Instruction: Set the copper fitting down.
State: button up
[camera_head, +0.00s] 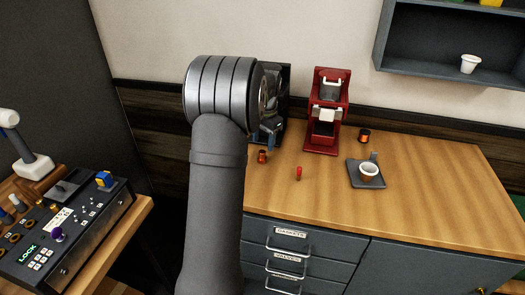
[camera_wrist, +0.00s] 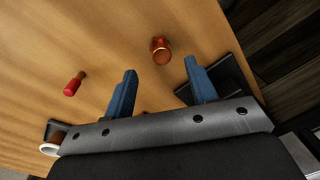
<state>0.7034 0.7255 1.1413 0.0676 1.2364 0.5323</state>
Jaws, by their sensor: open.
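The small copper fitting (camera_head: 262,156) stands on the wooden counter, near the counter's left edge. In the wrist view the fitting (camera_wrist: 161,49) is just past the gap between my blue fingertips, touching neither finger in the picture. My gripper (camera_wrist: 160,66) is open, with nothing between its fingers. In the head view my gripper (camera_head: 268,132) is partly hidden behind my arm, a little above the fitting and in front of the black machine.
A red-handled tool (camera_head: 298,173) lies right of the fitting. A red brewer (camera_head: 328,112) and a black machine (camera_head: 284,80) stand behind. A dark copper-banded part (camera_head: 364,136) and a cup (camera_head: 368,171) on a dark tray (camera_head: 356,179) are further right. The counter's right side is clear.

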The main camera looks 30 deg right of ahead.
aim_at(262, 152)
jog(key=r, duration=0.5)
jog(key=shift+s+r, duration=0.2)
jog(key=shift+r, duration=0.05)
jog(key=f, duration=1.2)
jog(key=shift+w+a+f, duration=0.1)
jog(key=shift+w+f, duration=0.15)
jog(key=shift+w, duration=0.15)
jog(key=shift+r, duration=2.15)
